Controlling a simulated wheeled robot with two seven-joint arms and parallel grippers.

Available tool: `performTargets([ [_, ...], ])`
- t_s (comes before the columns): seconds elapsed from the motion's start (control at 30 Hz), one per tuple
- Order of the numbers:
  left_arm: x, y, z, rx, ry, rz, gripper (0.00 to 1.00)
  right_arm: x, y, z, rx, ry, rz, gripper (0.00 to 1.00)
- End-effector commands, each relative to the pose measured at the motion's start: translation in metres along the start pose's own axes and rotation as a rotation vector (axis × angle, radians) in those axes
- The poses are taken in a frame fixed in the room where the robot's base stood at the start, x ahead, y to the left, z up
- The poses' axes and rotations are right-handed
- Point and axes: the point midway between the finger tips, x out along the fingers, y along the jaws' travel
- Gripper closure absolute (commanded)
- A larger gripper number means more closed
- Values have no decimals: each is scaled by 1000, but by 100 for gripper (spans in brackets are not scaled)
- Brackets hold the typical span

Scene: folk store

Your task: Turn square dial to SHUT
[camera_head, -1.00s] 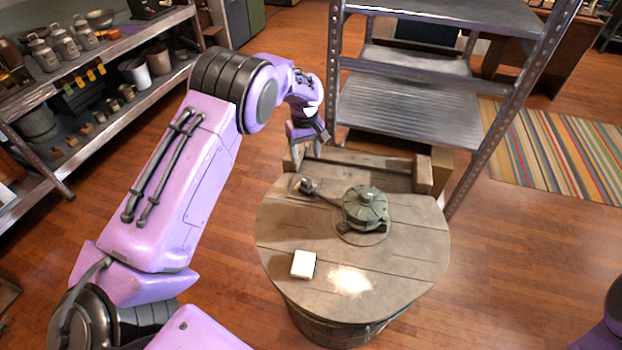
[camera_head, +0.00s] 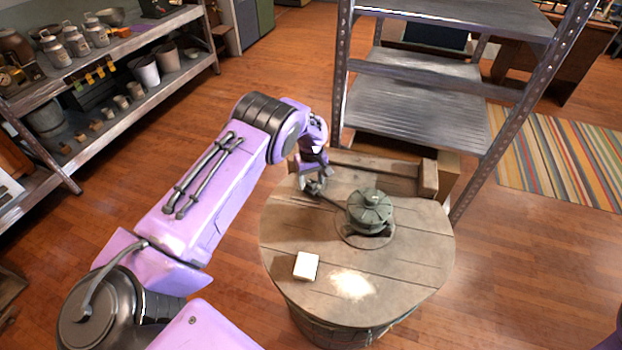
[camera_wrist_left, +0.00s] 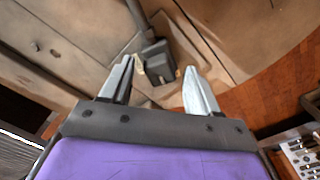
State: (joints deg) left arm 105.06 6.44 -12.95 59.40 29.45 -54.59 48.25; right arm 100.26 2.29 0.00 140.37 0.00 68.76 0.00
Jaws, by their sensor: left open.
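The green dial body (camera_head: 370,209), round with a ribbed top, sits on a round wooden table top (camera_head: 290,236). A dark lever (camera_head: 330,199) runs from it to the left and ends in a small dark square block. In the left wrist view this square block (camera_wrist_left: 157,58) lies between the tips of my left gripper (camera_wrist_left: 158,68). The fingers are open on either side of it; whether they touch it I cannot tell. In the head view my left gripper (camera_head: 312,183) is at the lever's outer end and partly covers it. No SHUT mark is readable. My right gripper is out of view.
A small white block (camera_head: 306,266) lies on the front left of the table. A wooden beam (camera_head: 375,168) stands behind the table, with a metal shelf rack (camera_head: 420,105) beyond it. Shelves with pots (camera_head: 147,71) stand at the left. Wooden floor lies open around the table.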

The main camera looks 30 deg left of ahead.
Motion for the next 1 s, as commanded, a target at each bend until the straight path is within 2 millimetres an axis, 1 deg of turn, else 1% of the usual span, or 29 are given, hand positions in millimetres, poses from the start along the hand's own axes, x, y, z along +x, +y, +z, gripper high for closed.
performTargets([
  [0.07,0,0,0,0,0,0,39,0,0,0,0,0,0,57],
  [0.17,0,0,0,1,0,0,68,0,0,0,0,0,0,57],
  [0.2,0,1,0,1,0,0,81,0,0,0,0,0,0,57],
  [0.23,0,1,0,1,0,0,91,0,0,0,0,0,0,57],
  [0.27,0,1,0,1,0,0,95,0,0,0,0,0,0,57],
  [0.5,0,1,0,14,0,0,95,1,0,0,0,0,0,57],
  [0.67,1,1,0,65,0,0,95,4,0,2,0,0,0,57],
  [0.87,1,1,0,198,0,1,95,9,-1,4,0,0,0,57],
  [1.0,2,0,0,325,-1,0,95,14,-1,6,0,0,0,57],
])
